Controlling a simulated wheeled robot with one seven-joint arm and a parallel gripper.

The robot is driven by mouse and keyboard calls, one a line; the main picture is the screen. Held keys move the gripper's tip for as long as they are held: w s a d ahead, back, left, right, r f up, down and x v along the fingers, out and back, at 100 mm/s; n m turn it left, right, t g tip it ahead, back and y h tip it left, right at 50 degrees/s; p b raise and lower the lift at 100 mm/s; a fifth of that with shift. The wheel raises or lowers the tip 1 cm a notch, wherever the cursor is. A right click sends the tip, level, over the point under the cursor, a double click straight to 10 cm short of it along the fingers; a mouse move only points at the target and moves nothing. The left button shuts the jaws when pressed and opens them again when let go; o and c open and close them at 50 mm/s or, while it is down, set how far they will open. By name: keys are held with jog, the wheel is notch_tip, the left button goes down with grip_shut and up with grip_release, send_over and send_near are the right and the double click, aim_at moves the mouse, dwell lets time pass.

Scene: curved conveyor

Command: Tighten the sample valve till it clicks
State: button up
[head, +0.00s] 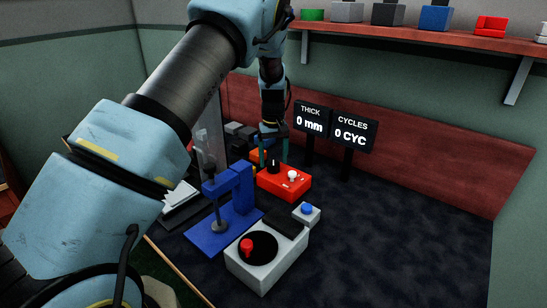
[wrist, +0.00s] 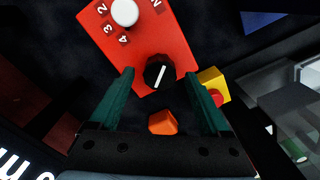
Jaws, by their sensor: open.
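A red box (head: 283,184) sits on the dark bench below my gripper, with a black knob and a white knob on top. In the wrist view the black knob (wrist: 159,73) has a white pointer line, and the white knob (wrist: 125,12) has numbers around it. No label names the sample valve, so I cannot tell for sure which part it is. My gripper (wrist: 160,79) is open, its green fingers apart on either side of the black knob. I cannot tell whether they touch it. The gripper also shows in the head view (head: 273,154), pointing down over the red box.
A blue press (head: 228,205) stands in front of the red box. Two displays (head: 353,130) stand behind. A yellow box (wrist: 212,80) is beside the knob. The right bench is clear.

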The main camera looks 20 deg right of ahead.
jog(key=shift+f, duration=0.35)
jog(key=shift+c, duration=0.3)
grip_shut()
jog(key=shift+m+b, duration=0.55)
jog(key=shift+m, duration=1.45)
jog(key=shift+o, duration=0.3)
grip_release()
